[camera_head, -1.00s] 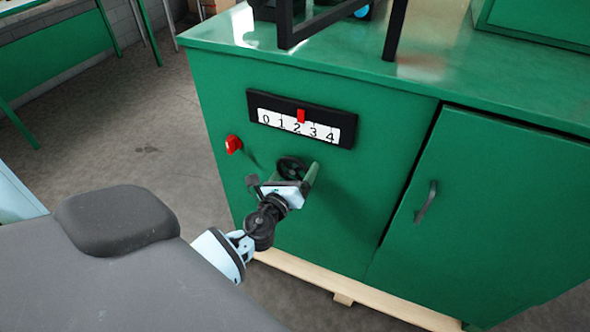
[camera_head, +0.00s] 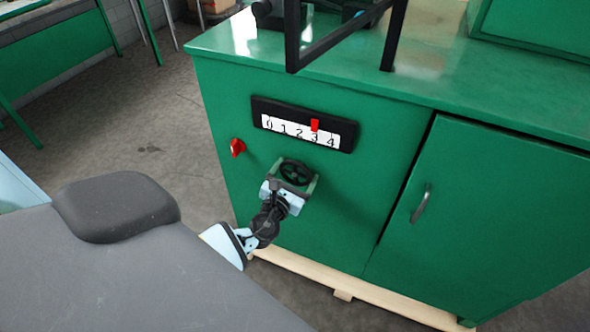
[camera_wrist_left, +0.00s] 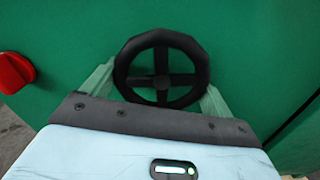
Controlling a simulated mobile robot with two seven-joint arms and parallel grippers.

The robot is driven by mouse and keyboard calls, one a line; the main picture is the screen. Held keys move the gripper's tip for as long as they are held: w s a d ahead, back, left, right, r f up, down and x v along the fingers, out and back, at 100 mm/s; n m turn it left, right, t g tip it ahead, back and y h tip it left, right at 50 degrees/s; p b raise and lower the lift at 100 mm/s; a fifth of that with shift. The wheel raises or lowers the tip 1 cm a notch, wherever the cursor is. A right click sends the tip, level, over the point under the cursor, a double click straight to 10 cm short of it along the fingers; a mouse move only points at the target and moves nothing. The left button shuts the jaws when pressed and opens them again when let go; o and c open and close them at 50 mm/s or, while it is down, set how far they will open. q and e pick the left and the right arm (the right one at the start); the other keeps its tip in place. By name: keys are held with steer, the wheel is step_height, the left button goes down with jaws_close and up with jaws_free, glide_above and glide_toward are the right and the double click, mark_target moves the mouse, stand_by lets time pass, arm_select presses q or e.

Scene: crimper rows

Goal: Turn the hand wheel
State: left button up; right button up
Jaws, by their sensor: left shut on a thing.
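The black hand wheel (camera_head: 296,163) with crossed spokes sits on the green cabinet front. It also shows in the left wrist view (camera_wrist_left: 162,82). My left gripper (camera_head: 293,180) is shut on the wheel, with one finger at each side of its rim; both fingers show in the left wrist view (camera_wrist_left: 159,88). Above the wheel, a black-framed scale (camera_head: 300,130) reads 0 to 4. Its red pointer (camera_head: 314,124) stands at about 3. My right gripper is not in view.
A red knob (camera_head: 237,147) sticks out left of the wheel and also shows in the left wrist view (camera_wrist_left: 12,72). A cabinet door (camera_head: 480,220) with a grey handle (camera_head: 421,204) is to the right. A black frame (camera_head: 292,40) stands on the cabinet top.

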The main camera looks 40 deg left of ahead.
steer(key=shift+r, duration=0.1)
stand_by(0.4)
arm_select(q)
steer(key=o, duration=0.8)
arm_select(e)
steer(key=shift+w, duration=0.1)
arm_select(q)
steer(key=shift+s, duration=0.1)
steer(key=shift+v, duration=3.85)
